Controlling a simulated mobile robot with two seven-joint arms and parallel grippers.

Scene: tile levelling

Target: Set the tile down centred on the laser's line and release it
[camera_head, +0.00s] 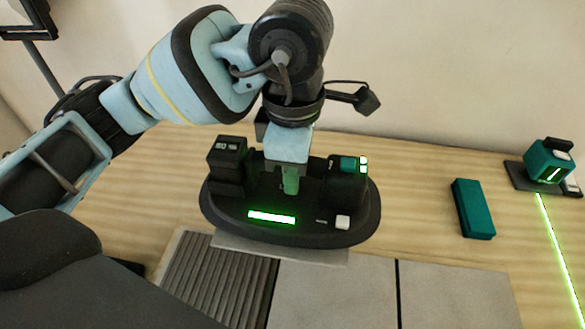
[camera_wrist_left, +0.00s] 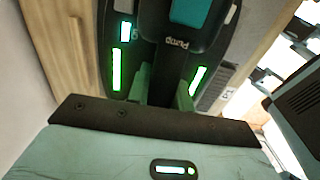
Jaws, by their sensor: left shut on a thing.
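My left gripper (camera_head: 290,182) is shut on the grip of a black suction lifter (camera_head: 222,212), whose "Pump" label shows in the left wrist view. The lifter (camera_wrist_left: 118,20) has a lit green bar on its front. Under it, a pale grey strip, apparently the tile (camera_head: 285,247), sticks out at the front; the lifter hides the rest. Whether the tile touches what is below cannot be told. The laser (camera_head: 545,162), a teal and black box, stands at the far right. Its green line (camera_head: 560,258) runs toward the front, well right of the tile. My right gripper is not in view.
Ribbed grey bedding (camera_head: 215,280) lies in front of the lifter at left. Flat grey tiles (camera_head: 335,295) lie to its right, with a dark gap between them. A teal block (camera_head: 473,208) lies on the wooden surface (camera_head: 425,185). A pale wall stands behind.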

